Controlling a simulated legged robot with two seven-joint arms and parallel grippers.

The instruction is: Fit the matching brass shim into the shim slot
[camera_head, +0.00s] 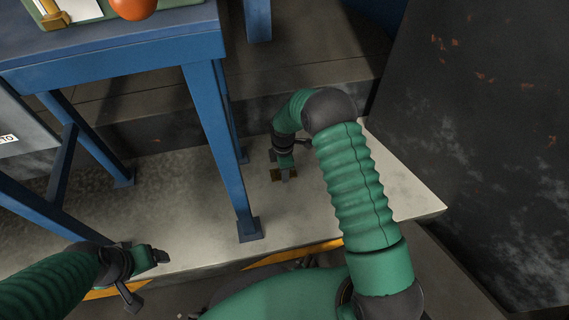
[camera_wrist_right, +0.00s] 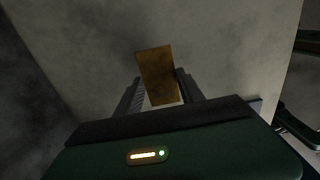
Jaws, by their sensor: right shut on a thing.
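My right gripper (camera_head: 285,174) reaches down over the pale floor slab, right of the blue table leg. It is shut on a brass shim (camera_wrist_right: 157,72), a flat rectangular plate that stands out beyond the two dark fingers in the right wrist view. Whether the shim touches the slab is unclear. My left gripper (camera_head: 158,256) is at the lower left, near the slab's front edge; its jaw opening cannot be made out. I cannot make out the shim slot in either view.
A blue table (camera_head: 120,47) stands at the upper left, with an orange ball (camera_head: 133,7) and a green tray (camera_head: 92,16) on top. Its front leg (camera_head: 222,150) stands close to my right gripper. A dark, rust-spotted panel (camera_head: 470,130) rises at the right. The slab (camera_head: 400,195) has bare room.

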